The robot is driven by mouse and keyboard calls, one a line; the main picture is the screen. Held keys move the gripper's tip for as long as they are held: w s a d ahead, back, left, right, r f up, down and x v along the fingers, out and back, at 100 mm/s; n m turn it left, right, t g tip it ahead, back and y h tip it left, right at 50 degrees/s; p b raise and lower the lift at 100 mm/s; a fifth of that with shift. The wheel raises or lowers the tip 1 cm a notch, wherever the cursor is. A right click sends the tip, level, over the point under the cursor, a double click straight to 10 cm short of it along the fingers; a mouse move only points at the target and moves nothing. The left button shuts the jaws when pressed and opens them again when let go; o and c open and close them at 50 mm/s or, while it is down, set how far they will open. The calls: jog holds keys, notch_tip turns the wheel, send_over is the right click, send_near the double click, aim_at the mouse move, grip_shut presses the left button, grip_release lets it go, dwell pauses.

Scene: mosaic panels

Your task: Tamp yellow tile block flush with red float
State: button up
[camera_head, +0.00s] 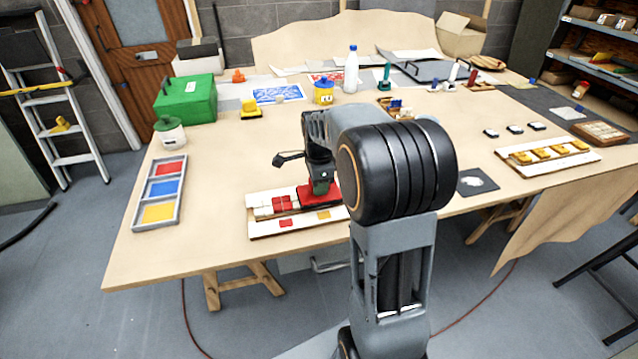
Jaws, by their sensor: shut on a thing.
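My gripper (320,184) points down and is shut on the red float (308,200), whose flat red plate shows just below the jaws. The float is over a pale mosaic panel (262,229) near the table's front edge. I cannot tell if the plate touches the tiles beneath it. White and red tile blocks (265,207) lie in the panel left of the float. A yellow tile block (323,215) and a red one (286,223) lie along the panel's front strip. My arm hides the panel's right end.
A grey tray (143,211) with red, blue and yellow sections lies at left. A green box (188,99), a yellow pot (323,93) and a white bottle (351,70) stand behind. Another panel (528,169) with several yellow blocks lies at right. Bare table separates tray and panel.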

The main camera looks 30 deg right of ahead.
jog(key=shift+s+f, duration=0.1)
jog(key=shift+f, duration=0.15)
notch_tip(320, 180, up, 7)
jog(key=p, duration=0.6)
jog(key=shift+r, duration=0.2)
